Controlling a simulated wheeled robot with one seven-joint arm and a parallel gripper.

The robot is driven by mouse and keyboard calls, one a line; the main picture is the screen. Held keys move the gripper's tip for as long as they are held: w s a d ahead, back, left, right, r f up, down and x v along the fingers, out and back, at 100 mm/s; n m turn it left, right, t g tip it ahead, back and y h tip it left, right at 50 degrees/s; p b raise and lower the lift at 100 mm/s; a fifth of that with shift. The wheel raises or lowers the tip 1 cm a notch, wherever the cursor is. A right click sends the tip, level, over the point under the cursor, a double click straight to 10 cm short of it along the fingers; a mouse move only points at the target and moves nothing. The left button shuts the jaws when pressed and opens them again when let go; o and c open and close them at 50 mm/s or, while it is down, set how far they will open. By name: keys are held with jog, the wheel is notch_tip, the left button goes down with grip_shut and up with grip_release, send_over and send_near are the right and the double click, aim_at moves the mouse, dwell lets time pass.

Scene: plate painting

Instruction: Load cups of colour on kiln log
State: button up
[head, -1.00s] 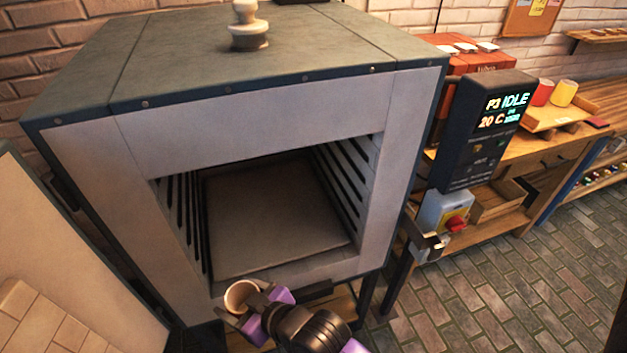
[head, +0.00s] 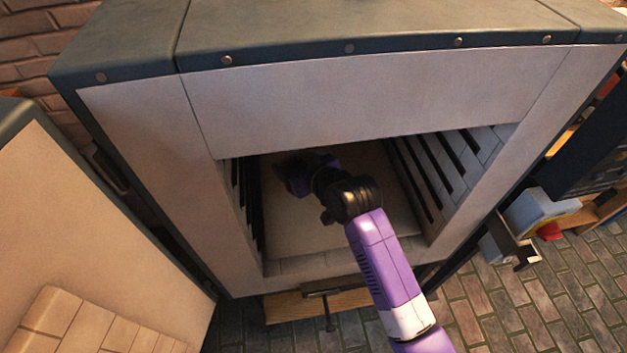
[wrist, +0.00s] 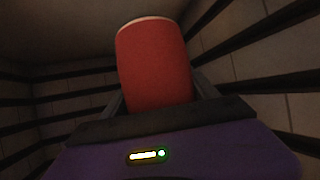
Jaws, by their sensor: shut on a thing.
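The kiln (head: 370,100) stands open in front of me, its chamber dark inside. My arm reaches through the opening, and my gripper (head: 285,165) is deep in the chamber above the pale kiln shelf (head: 310,235). In the wrist view, my gripper (wrist: 158,95) is shut on a red cup (wrist: 155,65) with a pale rim. The cup looks close to upright there. In the head view the cup is hidden by my gripper and the kiln front. I cannot tell whether the cup touches the shelf. The bare part of the shelf in view is empty.
The kiln's side walls carry dark slots (head: 440,170) close to my arm. The open kiln door (head: 80,220) stands at the left. A switch box with a red knob (head: 550,231) and a latch bracket (head: 520,250) are at the right.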

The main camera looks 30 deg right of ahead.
jog(key=shift+f, duration=3.9)
jog(key=shift+f, duration=0.2)
jog(key=o, duration=1.7)
jog(key=shift+s, duration=0.1)
jog(key=shift+r, duration=0.2)
jog(key=v, duration=1.2)
jog(key=shift+a, duration=0.1)
jog(key=shift+f, duration=0.1)
